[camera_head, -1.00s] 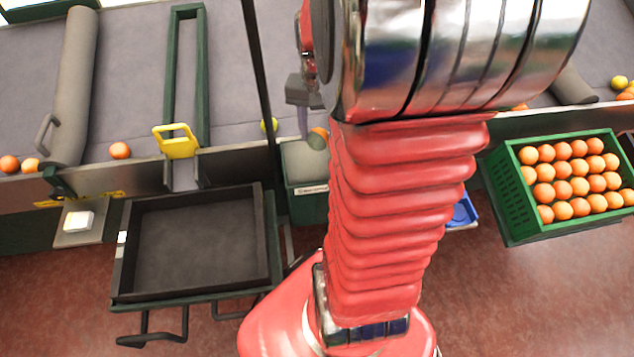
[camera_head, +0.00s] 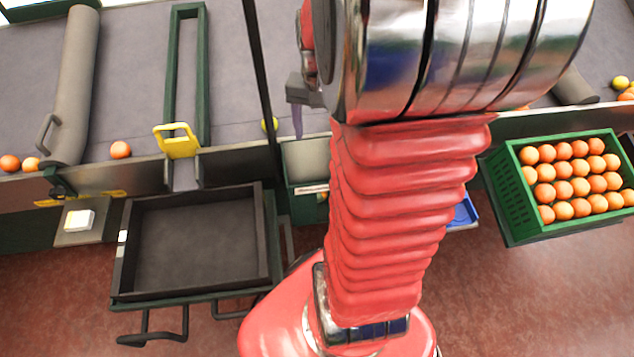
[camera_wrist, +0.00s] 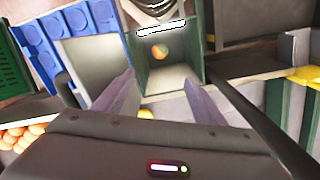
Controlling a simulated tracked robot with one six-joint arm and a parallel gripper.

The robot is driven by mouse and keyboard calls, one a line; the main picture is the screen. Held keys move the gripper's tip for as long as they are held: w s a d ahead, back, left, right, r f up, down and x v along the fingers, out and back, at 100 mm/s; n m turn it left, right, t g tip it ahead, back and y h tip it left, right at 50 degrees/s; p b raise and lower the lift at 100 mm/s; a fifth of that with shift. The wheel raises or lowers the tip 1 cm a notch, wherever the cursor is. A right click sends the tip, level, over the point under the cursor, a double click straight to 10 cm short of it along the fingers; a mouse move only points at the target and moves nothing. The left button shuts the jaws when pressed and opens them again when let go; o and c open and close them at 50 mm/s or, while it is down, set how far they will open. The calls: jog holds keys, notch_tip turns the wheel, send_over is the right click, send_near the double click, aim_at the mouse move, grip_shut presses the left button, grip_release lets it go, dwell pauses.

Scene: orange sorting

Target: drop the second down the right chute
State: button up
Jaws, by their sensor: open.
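My gripper (camera_head: 302,122) is partly hidden behind my arm in the head view, above the grey chute mouth (camera_head: 306,160). In the wrist view the two fingers of my gripper (camera_wrist: 160,84) are spread, with nothing between their tips. The chute's green-sided box (camera_wrist: 197,42) lies just beyond them. A fruit, orange with a duller patch (camera_wrist: 160,51), is inside it, apart from the fingers. In the head view a bit of orange (camera_head: 322,197) shows below the chute's white label, mostly hidden by my arm.
An empty black tray (camera_head: 195,240) stands left of the chute. A green crate (camera_head: 512,205) of oranges stands at right. A yellow handle (camera_head: 177,141) and a dark upright post (camera_head: 257,75) are close by.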

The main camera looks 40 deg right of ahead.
notch_tip(320, 180, up, 13)
jog(key=shift+r, duration=0.2)
dwell(0.4)
dwell(0.7)
jog(key=s+a+n+t, duration=0.2)
jog(key=a+n, duration=0.3)
jog(key=a, duration=0.6)
jog(key=s+a+n+t, duration=0.2)
jog(key=a+n, duration=0.4)
jog(key=a, duration=0.5)
jog(key=shift+a+r+t, duration=0.15)
jog(key=shift+a+t, duration=0.25)
jog(key=shift+t, duration=0.4)
